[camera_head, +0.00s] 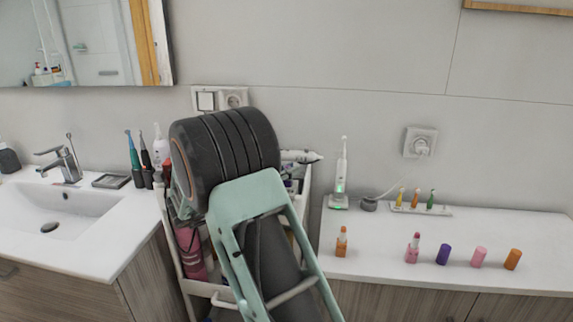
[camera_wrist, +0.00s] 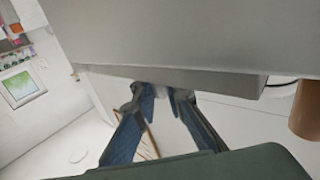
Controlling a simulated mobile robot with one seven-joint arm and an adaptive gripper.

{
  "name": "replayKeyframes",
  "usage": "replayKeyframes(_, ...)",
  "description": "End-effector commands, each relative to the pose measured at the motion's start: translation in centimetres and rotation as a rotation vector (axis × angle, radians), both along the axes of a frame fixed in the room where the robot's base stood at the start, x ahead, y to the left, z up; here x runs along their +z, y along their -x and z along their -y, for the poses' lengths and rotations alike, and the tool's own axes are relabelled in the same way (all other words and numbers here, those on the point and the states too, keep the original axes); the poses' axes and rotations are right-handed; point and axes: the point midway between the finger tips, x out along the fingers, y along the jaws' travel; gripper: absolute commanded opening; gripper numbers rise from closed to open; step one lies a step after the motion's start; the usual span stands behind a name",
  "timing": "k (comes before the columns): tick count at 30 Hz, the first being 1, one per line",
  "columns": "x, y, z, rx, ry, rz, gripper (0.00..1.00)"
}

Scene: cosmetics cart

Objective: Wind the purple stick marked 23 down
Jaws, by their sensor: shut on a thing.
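In the head view a short purple cylinder (camera_head: 443,255) stands upright on the white counter on the right; no number is readable on it, and I cannot tell whether it is a cap or a whole stick. My arm fills the middle of the head view and hides my gripper there. In the wrist view the two fingers of my gripper (camera_wrist: 162,91) are close together at the tips. A small pale thing (camera_wrist: 161,91) shows between them, mostly hidden; its colour and any mark cannot be made out.
On the right counter (camera_head: 390,228) stand an orange lipstick (camera_head: 341,241), a pink lipstick (camera_head: 413,247), a pink cylinder (camera_head: 478,257) and an orange cylinder (camera_head: 512,259). An electric toothbrush (camera_head: 341,178) stands at the back. A white cart (camera_head: 170,230) is behind my arm. A sink (camera_head: 65,205) is left.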

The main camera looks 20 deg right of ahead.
Motion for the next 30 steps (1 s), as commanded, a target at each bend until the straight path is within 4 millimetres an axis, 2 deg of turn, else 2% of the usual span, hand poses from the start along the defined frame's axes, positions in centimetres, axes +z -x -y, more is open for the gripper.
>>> replayKeyframes(20, 0.03, 0.0, 0.04, -0.064, 0.001, 0.0, 0.0)
replayKeyframes(21, 0.03, 0.0, 0.04, -0.064, 0.001, 0.0, 0.13)
replayKeyframes(25, 0.03, 0.0, 0.04, -0.064, 0.001, 0.001, 0.27)
replayKeyframes(26, 0.02, 0.0, 0.04, -0.064, 0.001, 0.0, 0.3)
replayKeyframes(30, 0.02, 0.0, 0.03, -0.063, 0.001, 0.0, 0.3)
